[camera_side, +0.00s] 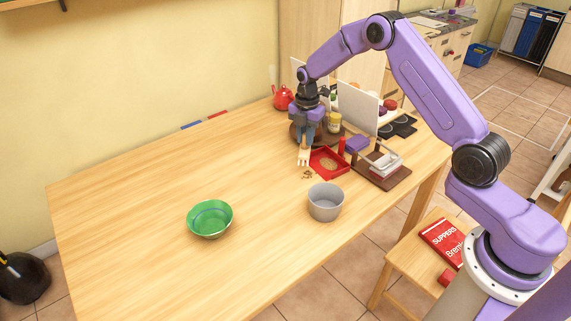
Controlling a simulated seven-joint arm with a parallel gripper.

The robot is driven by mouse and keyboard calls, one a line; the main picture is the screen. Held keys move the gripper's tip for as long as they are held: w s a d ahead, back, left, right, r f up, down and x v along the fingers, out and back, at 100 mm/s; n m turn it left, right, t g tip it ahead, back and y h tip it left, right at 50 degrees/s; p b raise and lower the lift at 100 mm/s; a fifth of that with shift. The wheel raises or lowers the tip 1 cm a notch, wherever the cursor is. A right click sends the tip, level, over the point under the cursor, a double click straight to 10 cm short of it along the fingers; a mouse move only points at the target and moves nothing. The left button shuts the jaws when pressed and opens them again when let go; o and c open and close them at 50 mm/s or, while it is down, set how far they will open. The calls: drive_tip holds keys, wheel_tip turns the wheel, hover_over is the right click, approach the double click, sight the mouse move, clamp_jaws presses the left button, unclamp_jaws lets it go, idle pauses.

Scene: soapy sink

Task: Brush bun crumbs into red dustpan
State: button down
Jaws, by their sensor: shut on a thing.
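The red dustpan (340,173) lies on the wooden table near its far right part. Some brown crumbs (328,164) show inside it. More bun crumbs (307,174) lie in a small scattered patch on the table, just left of and in front of the dustpan. My gripper (305,137) points down beside the dustpan's upper left. It is shut on a brush (303,156) with pale bristles, which hang down close to the tabletop behind the crumbs. The brush's handle is mostly hidden by the fingers. I cannot tell whether the bristles touch the table.
A grey pot (325,204) and green bowls (210,219) stand on the nearer table. A red kettle (282,97), a jar (334,122) and a rack on a brown board (383,179) crowd the far side. The table's left half is clear.

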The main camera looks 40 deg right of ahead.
sight(303, 151)
drive_tip(key=n, duration=0.3)
drive_tip(key=a+n, duration=0.1)
drive_tip(key=shift+s+f+n, duration=0.25)
drive_tip(key=shift+f+n, duration=0.05)
drive_tip(key=shift+n, duration=0.1)
drive_tip(key=n, duration=0.3)
drive_tip(key=shift+s+a+f, duration=0.15)
drive_tip(key=shift+a+f, duration=0.1)
drive_tip(key=shift+a, duration=0.05)
drive_tip(key=shift+n, duration=0.3)
drive_tip(key=shift+f, duration=2.45)
